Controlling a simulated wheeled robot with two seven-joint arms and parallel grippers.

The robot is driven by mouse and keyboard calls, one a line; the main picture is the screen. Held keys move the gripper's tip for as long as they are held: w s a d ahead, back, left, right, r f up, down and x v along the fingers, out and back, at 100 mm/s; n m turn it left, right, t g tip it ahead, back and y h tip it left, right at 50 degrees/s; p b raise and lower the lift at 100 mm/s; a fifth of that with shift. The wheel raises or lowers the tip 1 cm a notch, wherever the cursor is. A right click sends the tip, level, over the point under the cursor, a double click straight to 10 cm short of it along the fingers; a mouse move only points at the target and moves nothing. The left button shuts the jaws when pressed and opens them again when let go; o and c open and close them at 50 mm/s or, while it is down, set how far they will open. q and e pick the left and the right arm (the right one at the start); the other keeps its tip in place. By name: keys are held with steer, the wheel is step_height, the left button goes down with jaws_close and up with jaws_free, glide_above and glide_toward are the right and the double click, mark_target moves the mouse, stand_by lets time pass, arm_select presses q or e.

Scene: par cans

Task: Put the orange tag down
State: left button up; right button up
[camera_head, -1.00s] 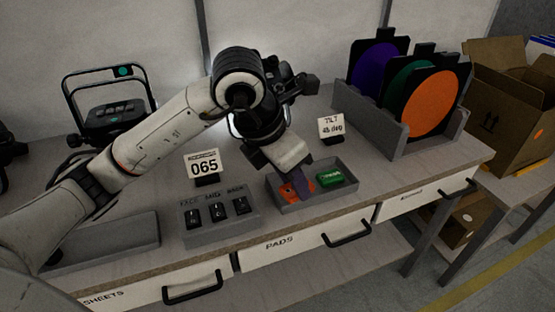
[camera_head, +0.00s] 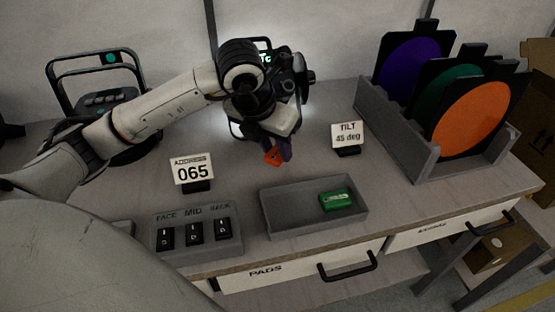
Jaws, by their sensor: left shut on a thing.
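The orange tag (camera_head: 272,157) is in my left gripper (camera_head: 277,150), in the head view. The gripper is shut on it and holds it above the bench, behind the grey tray (camera_head: 285,226) and to the left of the tilt card. Part of the tag is hidden by the fingers. The tray holds a green tag (camera_head: 335,199) at its right side; its left part is bare. My right gripper is not in view.
An address card "065" (camera_head: 193,172) and a three-switch box (camera_head: 196,233) stand left of the tray. A "TILT 45 deg" card (camera_head: 347,137) stands right. A rack (camera_head: 395,135) holds purple, green and orange filters (camera_head: 470,118). A black-framed lamp (camera_head: 100,100) stands at left.

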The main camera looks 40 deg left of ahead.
mark_target(274, 156)
arm_select(q)
steer(key=shift+f, duration=2.2)
steer(key=o, duration=1)
steer(key=shift+r, duration=0.1)
steer(key=v, duration=1.2)
steer(key=shift+r+p, duration=0.15)
steer(key=shift+p, duration=0.15)
